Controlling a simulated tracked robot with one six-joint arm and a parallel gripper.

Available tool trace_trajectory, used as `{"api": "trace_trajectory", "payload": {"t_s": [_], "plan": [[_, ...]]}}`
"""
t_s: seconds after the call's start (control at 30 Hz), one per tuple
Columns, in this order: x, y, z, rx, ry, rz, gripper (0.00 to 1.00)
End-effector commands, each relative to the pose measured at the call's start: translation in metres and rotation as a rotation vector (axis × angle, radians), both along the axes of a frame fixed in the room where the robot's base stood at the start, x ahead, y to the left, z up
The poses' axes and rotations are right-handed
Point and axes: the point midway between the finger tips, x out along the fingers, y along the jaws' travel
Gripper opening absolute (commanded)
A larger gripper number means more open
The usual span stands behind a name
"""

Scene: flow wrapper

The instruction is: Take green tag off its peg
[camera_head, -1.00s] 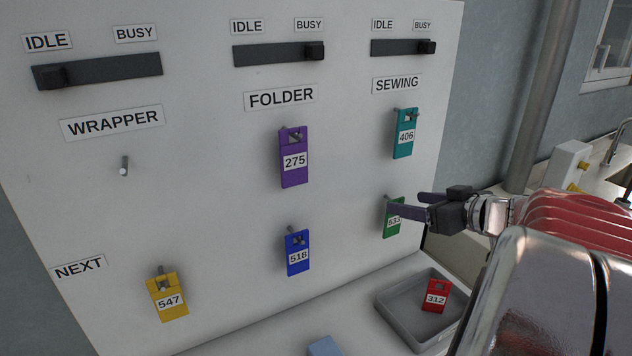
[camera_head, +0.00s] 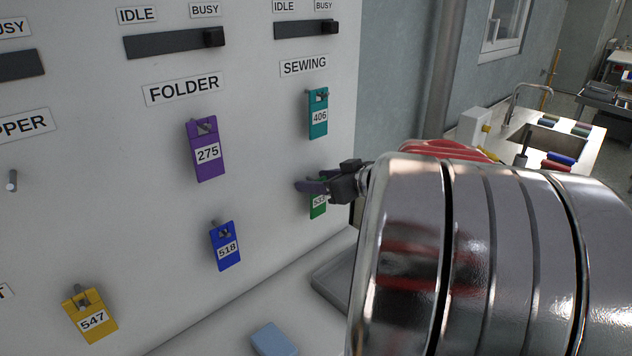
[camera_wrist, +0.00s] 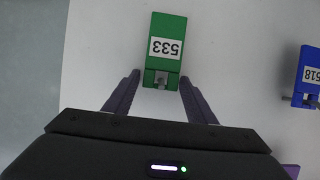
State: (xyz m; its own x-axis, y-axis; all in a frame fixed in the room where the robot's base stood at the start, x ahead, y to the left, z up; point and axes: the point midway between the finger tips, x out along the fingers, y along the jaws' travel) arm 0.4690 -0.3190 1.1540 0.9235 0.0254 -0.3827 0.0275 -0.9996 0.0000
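The green tag (camera_wrist: 163,44) marked 533 hangs on its peg (camera_wrist: 160,80) on the white board. The wrist view shows it upside down, with the peg through its slot. My gripper (camera_wrist: 158,78) is open. Its two fingers stand on either side of the tag's peg end, with gaps on both sides. In the head view my gripper (camera_head: 310,187) is in front of the green tag (camera_head: 319,205), hiding its upper part. I cannot tell how far the fingertips are from the board.
A teal tag (camera_head: 318,114) hangs just above, and a blue tag (camera_head: 225,247) and a purple tag (camera_head: 206,150) hang to the left. A yellow tag (camera_head: 90,315) is lower left. A grey tray (camera_head: 335,283) is partly hidden behind my arm. A light blue block (camera_head: 273,339) lies in front.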

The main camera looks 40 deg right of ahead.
Motion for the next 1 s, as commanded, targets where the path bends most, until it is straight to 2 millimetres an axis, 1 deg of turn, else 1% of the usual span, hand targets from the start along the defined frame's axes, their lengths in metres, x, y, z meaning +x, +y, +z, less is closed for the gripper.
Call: {"api": "trace_trajectory", "payload": {"t_s": [0.03,0.07,0.47,1.0], "plan": [[-0.0001,0.0000,0.0000,0.000,0.000,0.000,0.47],[-0.0001,0.0000,0.0000,0.000,0.000,0.000,0.45],[-0.0003,-0.0001,0.0001,0.000,0.000,0.000,0.17],[-0.0003,0.0000,0.0059,-0.001,0.000,0.000,0.17]]}}
